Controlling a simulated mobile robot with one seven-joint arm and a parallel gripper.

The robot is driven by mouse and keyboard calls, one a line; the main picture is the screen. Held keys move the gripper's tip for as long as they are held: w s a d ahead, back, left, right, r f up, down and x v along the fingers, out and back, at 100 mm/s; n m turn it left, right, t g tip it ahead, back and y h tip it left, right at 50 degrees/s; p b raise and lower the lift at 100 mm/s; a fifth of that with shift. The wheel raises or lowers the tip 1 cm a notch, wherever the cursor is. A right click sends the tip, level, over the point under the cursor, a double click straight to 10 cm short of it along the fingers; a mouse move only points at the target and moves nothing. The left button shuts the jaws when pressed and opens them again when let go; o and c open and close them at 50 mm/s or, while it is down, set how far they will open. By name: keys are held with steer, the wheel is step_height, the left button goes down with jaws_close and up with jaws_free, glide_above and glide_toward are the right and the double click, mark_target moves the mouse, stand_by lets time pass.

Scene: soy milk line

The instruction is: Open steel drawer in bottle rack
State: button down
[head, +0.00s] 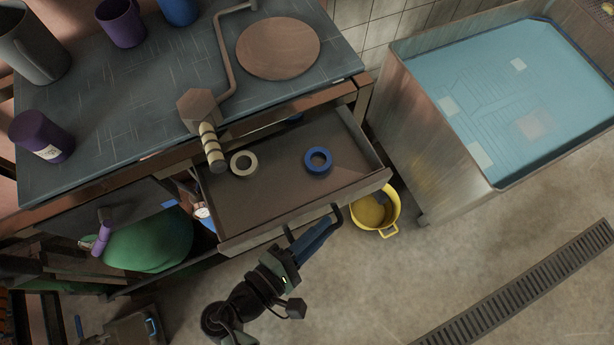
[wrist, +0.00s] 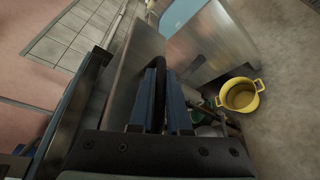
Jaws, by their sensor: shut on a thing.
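The steel drawer (head: 285,205) in the bottle rack (head: 110,190) is pulled well out in the head view. A white tape roll (head: 244,163) and a blue tape roll (head: 318,161) lie in it. My gripper (head: 325,222) is at the drawer's front, its blue fingers shut on the dark drawer handle (head: 337,212). The wrist view shows the handle (wrist: 160,70) between the two blue fingers (wrist: 161,95), with the drawer's front panel (wrist: 135,75) to their left.
A yellow pot (head: 374,212) stands on the floor right of the drawer, close to its front corner. A steel basin with blue water (head: 500,90) stands farther right. Cups and a hexagonal-headed tool (head: 200,108) are on the rack's top. Open floor lies in front.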

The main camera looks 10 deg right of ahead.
steer(key=shift+s+d+p, duration=0.25)
steer(key=shift+s, duration=0.6)
steer(key=shift+s+d+p, duration=0.25)
steer(key=shift+s, duration=0.55)
steer(key=shift+s+d+p, duration=0.25)
steer(key=shift+s, duration=0.6)
steer(key=c, duration=1.2)
jaws_free()
steer(key=shift+o, duration=0.2)
steer(key=b+v, duration=0.1)
steer(key=v, duration=1.2)
